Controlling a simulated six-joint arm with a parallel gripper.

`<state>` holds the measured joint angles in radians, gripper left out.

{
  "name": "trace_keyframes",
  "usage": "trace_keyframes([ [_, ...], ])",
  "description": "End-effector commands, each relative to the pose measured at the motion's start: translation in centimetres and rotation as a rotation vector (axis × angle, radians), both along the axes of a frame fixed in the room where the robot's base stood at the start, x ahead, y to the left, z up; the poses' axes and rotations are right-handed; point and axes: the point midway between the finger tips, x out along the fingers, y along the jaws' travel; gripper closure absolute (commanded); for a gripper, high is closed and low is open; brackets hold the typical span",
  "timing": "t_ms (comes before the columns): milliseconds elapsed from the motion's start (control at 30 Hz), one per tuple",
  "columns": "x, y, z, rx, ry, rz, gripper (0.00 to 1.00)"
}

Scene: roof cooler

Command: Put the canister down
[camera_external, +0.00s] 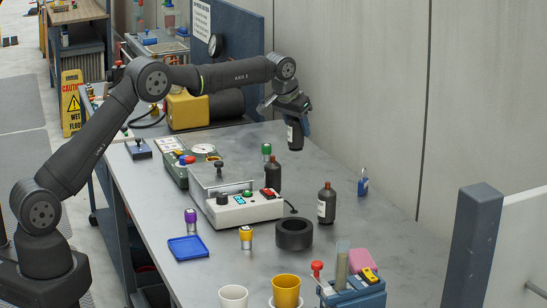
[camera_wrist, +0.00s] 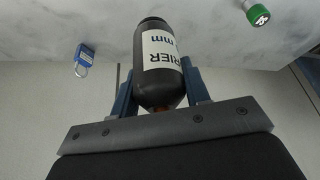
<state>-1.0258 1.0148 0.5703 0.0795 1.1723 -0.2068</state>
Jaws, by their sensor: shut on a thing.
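A dark canister with a white label (camera_external: 290,131) is held in my gripper (camera_external: 294,113) above the far part of the grey table. In the wrist view the canister (camera_wrist: 158,66) sits between the two blue fingers of my gripper (camera_wrist: 157,88), which are shut on it. Its label shows large printed letters. In the external view the canister hangs below my wrist, apart from the tabletop (camera_external: 345,238). Two similar dark bottles stand upright on the table, one (camera_external: 273,174) behind the white control box and one (camera_external: 326,204) to the right.
A white control box (camera_external: 240,206), a black ring (camera_external: 294,233) and a green-capped item (camera_external: 266,150) stand on the table. A blue padlock (camera_external: 363,183) is near the wall. Cups and a blue caddy (camera_external: 355,294) are at the front. The back right tabletop is mostly clear.

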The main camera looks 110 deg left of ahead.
Motion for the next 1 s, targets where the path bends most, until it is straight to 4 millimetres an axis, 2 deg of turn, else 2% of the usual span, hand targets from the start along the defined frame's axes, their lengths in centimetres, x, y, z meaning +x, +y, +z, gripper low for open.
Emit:
trace_keyframes([
  [67, 1.0, 0.0, 0.1, 0.003, -0.001, -0.025, 0.89],
  [167, 0.9, 0.7, -0.5, 0.002, -0.002, -0.037, 0.89],
  [600, -4.0, 8.0, -5.8, 0.002, -0.001, -0.038, 0.89],
  [800, -4.9, 9.4, -6.7, 0.003, -0.002, -0.038, 0.89],
  [1000, -5.0, 9.5, -7.6, 0.001, 0.000, -0.039, 0.89],
])
